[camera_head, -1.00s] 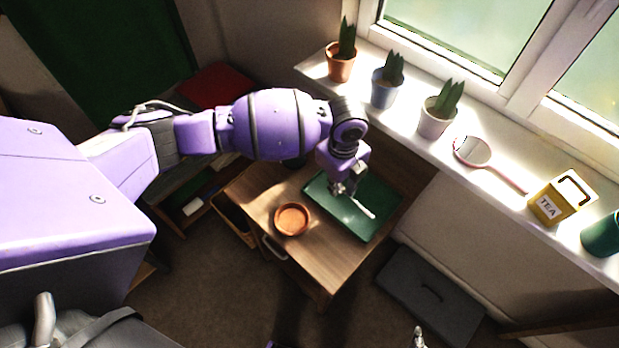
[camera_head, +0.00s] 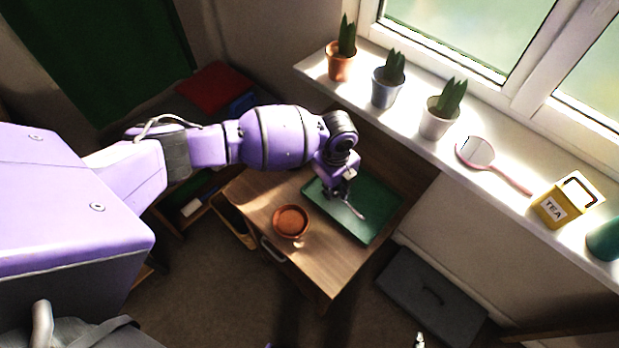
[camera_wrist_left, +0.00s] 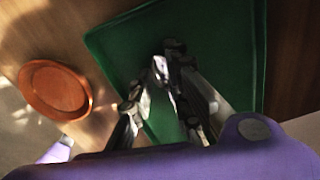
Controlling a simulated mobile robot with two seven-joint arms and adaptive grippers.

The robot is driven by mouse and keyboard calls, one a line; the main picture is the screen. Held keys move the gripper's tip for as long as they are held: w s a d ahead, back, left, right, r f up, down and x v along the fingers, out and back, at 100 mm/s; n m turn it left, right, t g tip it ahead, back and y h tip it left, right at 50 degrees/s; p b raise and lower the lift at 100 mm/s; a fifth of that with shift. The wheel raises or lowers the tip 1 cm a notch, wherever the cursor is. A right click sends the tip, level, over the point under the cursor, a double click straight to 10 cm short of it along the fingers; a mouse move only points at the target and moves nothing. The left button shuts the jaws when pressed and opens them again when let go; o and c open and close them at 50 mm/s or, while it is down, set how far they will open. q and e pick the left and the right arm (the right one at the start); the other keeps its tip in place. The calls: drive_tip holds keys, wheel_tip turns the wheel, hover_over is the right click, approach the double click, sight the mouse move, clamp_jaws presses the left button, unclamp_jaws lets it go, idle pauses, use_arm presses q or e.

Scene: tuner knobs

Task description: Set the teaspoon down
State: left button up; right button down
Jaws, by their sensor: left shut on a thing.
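My left gripper (camera_head: 338,191) is over the green tray (camera_head: 375,231) on the small wooden table, shut on the teaspoon (camera_head: 355,210). The spoon sticks out of the fingers toward the lower right, over the tray. I cannot tell whether it touches the tray. In the left wrist view, the fingers (camera_wrist_left: 158,80) hold the spoon as a bright, foreshortened piece of metal (camera_wrist_left: 161,68) above the tray (camera_wrist_left: 117,38). A metal tip that may be my right gripper (camera_head: 419,341) barely shows at the bottom edge; its jaws cannot be made out.
A terracotta dish (camera_head: 290,221) stands on the table (camera_head: 322,262), left of the tray. The windowsill holds several potted plants, a hand mirror (camera_head: 476,151) and a yellow tea tin (camera_head: 560,205). A dark grey box (camera_head: 432,290) lies on the floor right of the table.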

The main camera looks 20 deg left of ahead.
use_arm(q)
drive_tip(key=o, duration=0.9)
drive_tip(key=shift+w+d, duration=0.1)
drive_tip(key=shift+r, duration=0.3)
wheel_tip(320, 180, up, 12)
drive_tip(key=p, duration=0.1)
drive_tip(key=shift+f, duration=0.15)
